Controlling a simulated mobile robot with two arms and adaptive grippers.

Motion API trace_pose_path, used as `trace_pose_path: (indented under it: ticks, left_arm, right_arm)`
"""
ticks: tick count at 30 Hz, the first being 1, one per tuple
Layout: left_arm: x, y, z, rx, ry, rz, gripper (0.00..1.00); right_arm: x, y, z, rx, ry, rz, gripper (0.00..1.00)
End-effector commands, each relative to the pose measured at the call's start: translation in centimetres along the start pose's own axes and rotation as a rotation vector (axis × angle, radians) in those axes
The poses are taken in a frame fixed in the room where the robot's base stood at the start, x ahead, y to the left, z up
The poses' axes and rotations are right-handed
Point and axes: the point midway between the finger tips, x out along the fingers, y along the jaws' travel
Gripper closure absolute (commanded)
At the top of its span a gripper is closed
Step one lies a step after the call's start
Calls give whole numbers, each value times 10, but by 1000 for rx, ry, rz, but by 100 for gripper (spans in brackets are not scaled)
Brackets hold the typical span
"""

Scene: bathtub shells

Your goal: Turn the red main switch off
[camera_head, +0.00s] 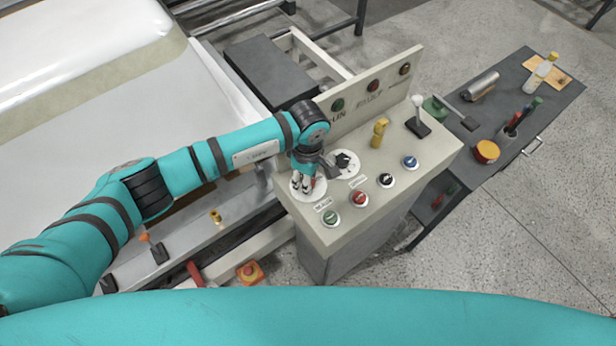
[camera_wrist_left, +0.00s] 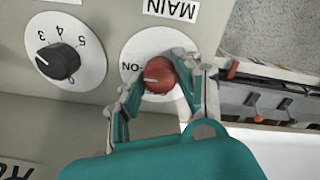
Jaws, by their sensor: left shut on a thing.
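The red main switch (camera_wrist_left: 159,75) is a round red knob on a white dial plate marked MAIN on the grey console. In the left wrist view its pointer ridge appears to point toward the ON mark; the rest of the dial is partly hidden by my fingers. My left gripper (camera_wrist_left: 161,90) is shut on the red knob, with one finger on each side. In the head view my left gripper (camera_head: 306,184) reaches down over the console's left end and hides most of the switch. My right gripper is not in view.
A black numbered dial (camera_head: 344,164) sits beside the switch. Red (camera_head: 359,199), green (camera_head: 331,218), black and blue buttons line the console front, with a yellow knob (camera_head: 379,132) behind. An upright panel with indicator lamps stands at the back. A tool table (camera_head: 560,112) is at right.

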Motion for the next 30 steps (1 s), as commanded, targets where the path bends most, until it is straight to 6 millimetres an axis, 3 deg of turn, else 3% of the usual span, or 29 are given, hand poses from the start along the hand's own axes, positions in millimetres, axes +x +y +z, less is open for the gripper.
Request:
trace_pose_path:
  ticks: [11,30]
  left_arm:
    - [3,0,-1,-136,3,2,98]
    - [4,0,-1,-722,2,4,98]
  right_arm:
    - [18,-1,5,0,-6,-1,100]
    - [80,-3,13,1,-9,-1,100]
